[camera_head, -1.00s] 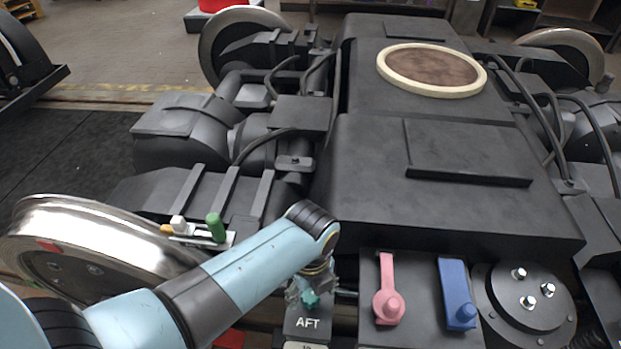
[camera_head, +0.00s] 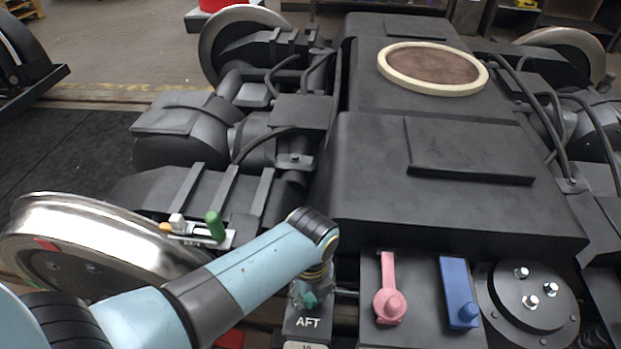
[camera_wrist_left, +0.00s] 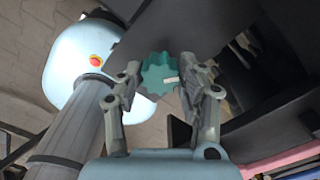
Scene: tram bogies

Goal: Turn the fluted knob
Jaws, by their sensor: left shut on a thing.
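In the head view the knob (camera_head: 307,299) shows just above the AFT label (camera_head: 308,322), partly hidden by my left gripper (camera_head: 308,290), which reaches down from above. My right gripper is not in view.
A pink lever (camera_head: 388,290) and a blue lever (camera_head: 458,292) stand to the right of the knob. Further right is a round bolted cover (camera_head: 528,305). A green handle (camera_head: 215,226) is at the left by a steel wheel (camera_head: 100,232). A large dark housing (camera_head: 450,195) rises behind.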

